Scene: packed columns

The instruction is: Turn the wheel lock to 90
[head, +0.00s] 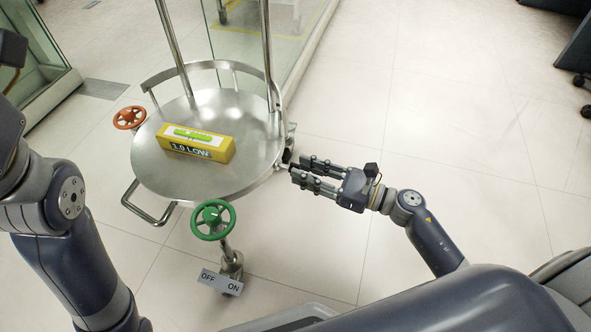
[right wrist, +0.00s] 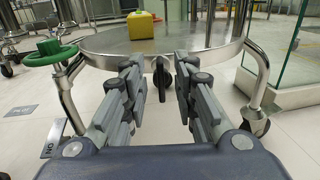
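A green handwheel (head: 212,220) stands on a metal stem in front of the round steel cart, at lower centre. It also shows at the left of the right wrist view (right wrist: 50,52). An orange-red handwheel (head: 129,118) is at the cart's far left side. A small dark lever-like part (head: 287,157) is at the cart's right edge; it also shows in the right wrist view (right wrist: 160,76). My right gripper (head: 298,168) is open, with its fingers pointing at this part; contact cannot be told. My left gripper is out of view. Which part is the wheel lock is unclear.
The round steel cart top (head: 155,172) carries a yellow box (head: 195,145) reading "1.0 LOW". A grey plate (head: 221,282) reading OFF and ON is by the green wheel's base. Glass panels (head: 290,55) stand behind. The floor (head: 460,130) at right is clear.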

